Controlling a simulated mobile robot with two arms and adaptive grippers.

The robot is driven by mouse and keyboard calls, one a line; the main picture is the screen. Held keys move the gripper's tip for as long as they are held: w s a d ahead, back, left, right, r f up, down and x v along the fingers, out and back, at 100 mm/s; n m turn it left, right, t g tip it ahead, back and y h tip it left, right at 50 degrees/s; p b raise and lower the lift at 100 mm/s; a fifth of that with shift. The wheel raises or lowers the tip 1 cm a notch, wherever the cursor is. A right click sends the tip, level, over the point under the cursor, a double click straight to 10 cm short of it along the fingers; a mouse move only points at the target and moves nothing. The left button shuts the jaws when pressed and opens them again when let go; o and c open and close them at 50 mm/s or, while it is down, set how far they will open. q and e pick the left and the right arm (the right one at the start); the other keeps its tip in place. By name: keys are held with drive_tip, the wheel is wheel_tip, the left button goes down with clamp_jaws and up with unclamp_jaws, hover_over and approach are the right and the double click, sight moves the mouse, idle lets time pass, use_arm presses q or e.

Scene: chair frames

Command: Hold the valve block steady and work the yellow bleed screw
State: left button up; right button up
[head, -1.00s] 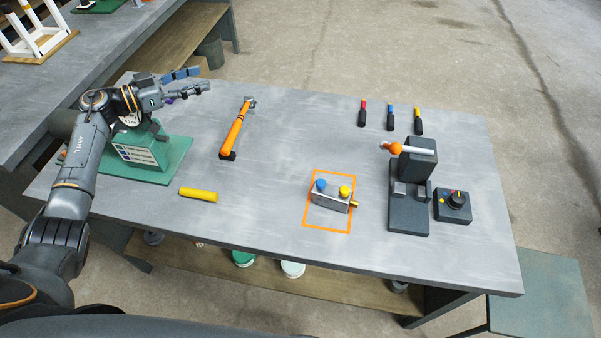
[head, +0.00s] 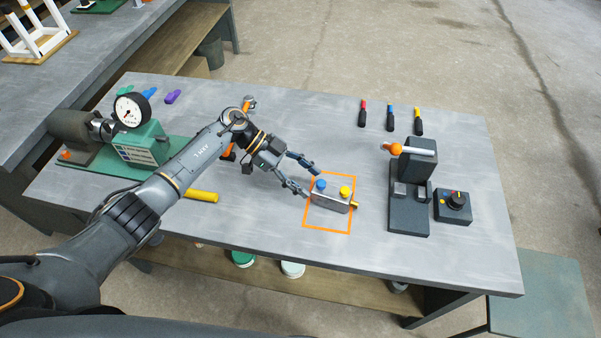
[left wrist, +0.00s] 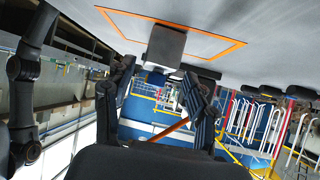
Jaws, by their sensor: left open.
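The valve block (head: 330,201) is a small grey block lying inside an orange outline on the bench. It carries a blue cap (head: 321,185) and a yellow cap (head: 345,191) on top, and a brass-yellow fitting (head: 355,205) sticks out of its right end. I cannot tell which yellow part is the bleed screw. My left gripper (head: 309,183) is open, its fingertips at the block's left end. In the left wrist view the block (left wrist: 166,46) shows beyond and between the spread fingers (left wrist: 160,95). My right gripper is not in view.
Right of the block stand a dark fixture (head: 409,210) with an orange-tipped lever and a knob box (head: 452,206). Several screwdrivers (head: 390,118) lie behind. A yellow cylinder (head: 202,195) and a dial gauge rig (head: 140,140) are left. The bench (head: 270,245) is clear in front.

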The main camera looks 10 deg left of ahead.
sight(325, 193)
use_arm(q)
drive_tip(key=x, duration=0.6)
drive_tip(key=shift+d, duration=0.15)
drive_tip(key=shift+w, duration=0.1)
clamp_jaws()
drive_tip(key=shift+f, duration=0.1)
idle(0.9)
drive_tip(key=shift+o, duration=0.7)
unclamp_jaws()
drive_tip(key=shift+c, duration=0.4)
clamp_jaws()
